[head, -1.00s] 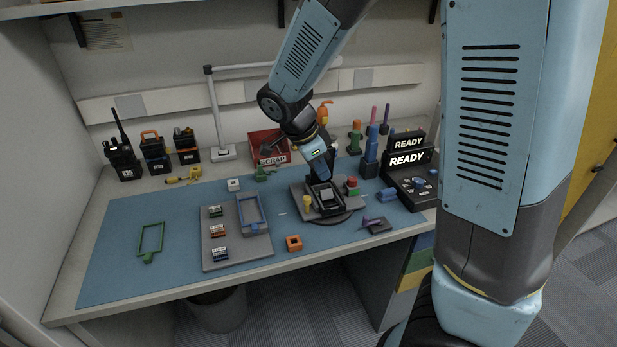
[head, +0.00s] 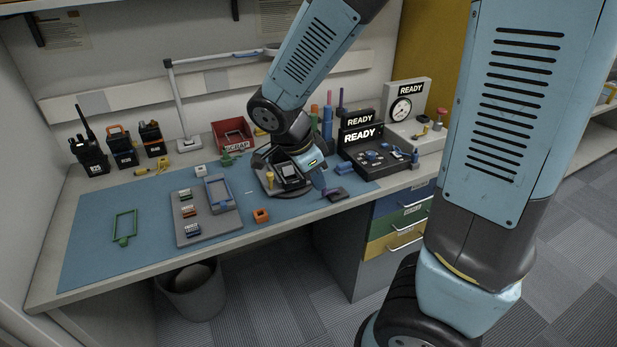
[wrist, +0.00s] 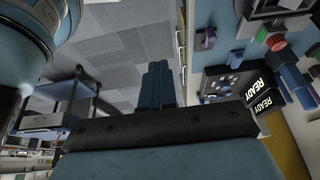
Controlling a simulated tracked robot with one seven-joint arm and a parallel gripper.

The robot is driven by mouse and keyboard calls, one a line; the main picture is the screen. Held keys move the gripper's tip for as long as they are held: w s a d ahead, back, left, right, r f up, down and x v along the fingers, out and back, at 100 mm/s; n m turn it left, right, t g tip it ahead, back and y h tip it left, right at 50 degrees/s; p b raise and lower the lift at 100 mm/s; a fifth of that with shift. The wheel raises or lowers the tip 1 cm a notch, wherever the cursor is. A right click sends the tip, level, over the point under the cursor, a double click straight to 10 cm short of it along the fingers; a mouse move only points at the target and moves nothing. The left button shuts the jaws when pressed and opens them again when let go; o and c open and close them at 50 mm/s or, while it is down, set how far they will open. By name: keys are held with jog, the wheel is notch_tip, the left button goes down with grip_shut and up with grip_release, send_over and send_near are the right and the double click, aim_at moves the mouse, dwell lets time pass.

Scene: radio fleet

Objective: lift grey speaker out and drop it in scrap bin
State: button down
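The scrap bin (head: 232,137) is a red open box labelled SCRAP at the back of the bench. A dark radio housing (head: 291,172) sits in the grey fixture on the round turntable. A light grey square inside it may be the grey speaker, but it is too small to be sure. The fixture also shows at the top right of the wrist view (wrist: 262,8). My gripper (head: 319,181) is to the right of the housing, above the bench's front part. In the wrist view its blue fingers (wrist: 158,82) are together, with nothing seen between them.
A purple-and-dark piece (head: 336,194) lies by the front edge, close to my gripper. The black READY console (head: 372,155) stands to the right. A grey tray (head: 208,228) with small modules and an orange square part (head: 261,215) are left. The blue mat is clear between tray and green frame (head: 124,226).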

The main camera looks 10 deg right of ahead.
jog(key=shift+a, duration=0.1)
jog(key=c, duration=1.6)
grip_release()
jog(key=shift+s, duration=0.1)
jog(key=o, duration=1.2)
jog(key=shift+a+r, duration=0.1)
jog(key=w+v, duration=0.1)
jog(key=v, duration=1.2)
jog(key=s+d+r+n+t+y, duration=0.1)
jog(key=s+d+n, duration=0.2)
jog(key=d+n, duration=0.1)
jog(key=s+d+r+n+t+y, duration=0.2)
jog(key=s+d+n, duration=0.1)
jog(key=d+n, duration=0.2)
jog(key=s+d+r+n+t+y, duration=0.1)
jog(key=s+d+r+n, duration=0.1)
jog(key=s+d+n, duration=0.2)
jog(key=shift+s+d+r+n+t, duration=0.1)
jog(key=shift+n+t, duration=0.1)
jog(key=shift+n, duration=0.45)
jog(key=shift+d+r+n+t, duration=0.1)
jog(key=shift+n+t, duration=0.1)
jog(key=shift+n, duration=0.45)
